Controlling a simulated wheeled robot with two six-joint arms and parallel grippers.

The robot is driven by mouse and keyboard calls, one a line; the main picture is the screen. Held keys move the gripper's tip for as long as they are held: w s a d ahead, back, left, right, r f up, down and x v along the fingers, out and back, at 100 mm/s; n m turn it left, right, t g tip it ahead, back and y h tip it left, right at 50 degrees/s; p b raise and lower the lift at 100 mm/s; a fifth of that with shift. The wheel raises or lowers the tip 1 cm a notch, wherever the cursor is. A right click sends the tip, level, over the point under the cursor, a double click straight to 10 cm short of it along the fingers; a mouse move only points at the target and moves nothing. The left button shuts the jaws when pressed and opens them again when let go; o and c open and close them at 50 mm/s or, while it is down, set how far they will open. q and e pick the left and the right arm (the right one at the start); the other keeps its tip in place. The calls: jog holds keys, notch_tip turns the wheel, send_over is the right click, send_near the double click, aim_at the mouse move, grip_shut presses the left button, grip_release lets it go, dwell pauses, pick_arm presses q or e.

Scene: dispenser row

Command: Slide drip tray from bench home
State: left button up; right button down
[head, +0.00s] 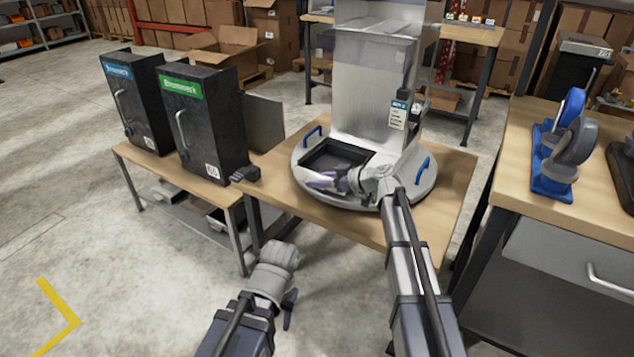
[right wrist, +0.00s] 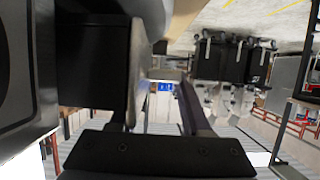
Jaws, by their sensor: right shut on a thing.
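The drip tray (head: 327,151) is a black, square, shallow tray. It sits on the round metal base (head: 425,190) below the steel dispenser in the head view. My right gripper (head: 325,180) is at the tray's front edge and is shut on it; the fingers partly hide that edge. In the right wrist view a dark block (right wrist: 95,65), likely part of the tray, lies against one finger of the right gripper (right wrist: 162,100). My left gripper (head: 290,300) hangs over the floor in front of the bench, apart from everything; its jaw opening is not clear.
The wooden bench (head: 455,180) carries the steel dispenser (head: 365,90). The base has blue handles (head: 422,168). Two black dispensers (head: 205,130) stand on a bench at left. A bench at right holds a blue stand (head: 550,170). The floor in front is clear.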

jog(key=shift+w+d, duration=0.65)
jog(key=shift+w, duration=0.3)
jog(key=shift+c, duration=1.4)
grip_release()
jog(key=shift+s, duration=0.1)
